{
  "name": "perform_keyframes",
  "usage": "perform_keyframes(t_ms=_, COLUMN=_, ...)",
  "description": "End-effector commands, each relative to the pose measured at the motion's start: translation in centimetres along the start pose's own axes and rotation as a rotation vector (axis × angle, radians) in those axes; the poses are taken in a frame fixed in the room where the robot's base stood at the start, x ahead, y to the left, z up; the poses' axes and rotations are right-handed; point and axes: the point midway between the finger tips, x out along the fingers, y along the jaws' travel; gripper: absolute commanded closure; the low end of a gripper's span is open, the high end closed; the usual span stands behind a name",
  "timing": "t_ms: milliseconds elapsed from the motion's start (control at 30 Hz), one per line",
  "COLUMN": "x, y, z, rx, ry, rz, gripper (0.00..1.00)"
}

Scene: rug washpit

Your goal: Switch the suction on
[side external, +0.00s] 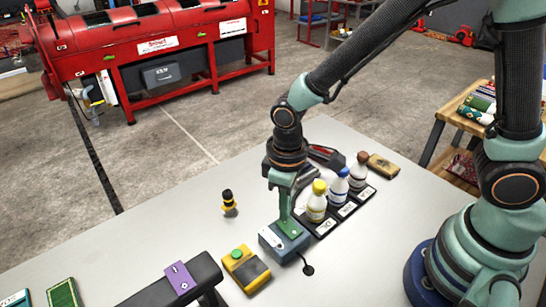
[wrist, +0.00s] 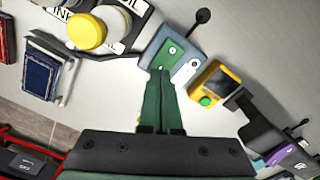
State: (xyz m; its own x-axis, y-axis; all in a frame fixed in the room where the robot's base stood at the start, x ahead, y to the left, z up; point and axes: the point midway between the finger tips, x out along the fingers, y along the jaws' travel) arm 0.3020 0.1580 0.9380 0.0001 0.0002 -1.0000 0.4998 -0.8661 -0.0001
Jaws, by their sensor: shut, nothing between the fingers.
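A small blue-grey box (side external: 293,251) sits on the pale table, with a thin black line leading to a round black end (side external: 307,270). In the wrist view the box (wrist: 150,52) has a green area with a pale dot and a white piece (wrist: 190,68) on top; I cannot tell which way any switch is set. My gripper (side external: 288,231) is shut and empty, pointing down at the top of the box. In the wrist view its closed green fingers (wrist: 161,74) meet the green area; whether they touch is unclear.
A yellow box with a green button (side external: 237,254) stands close beside. A black rack (side external: 327,228) holds several bottles behind. A dark stand with a purple tag (side external: 180,278) is at the front left. A small black-and-yellow item (side external: 229,202) stands apart. The back-left table is clear.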

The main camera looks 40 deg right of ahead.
Motion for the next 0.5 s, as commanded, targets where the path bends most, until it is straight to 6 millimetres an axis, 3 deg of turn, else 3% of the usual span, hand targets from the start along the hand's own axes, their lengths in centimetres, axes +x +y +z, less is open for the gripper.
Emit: perform_keyframes(t_ms=500, x=0.74, y=0.0, z=0.01, rx=0.0, ry=-0.001, rz=0.0, gripper=1.0)
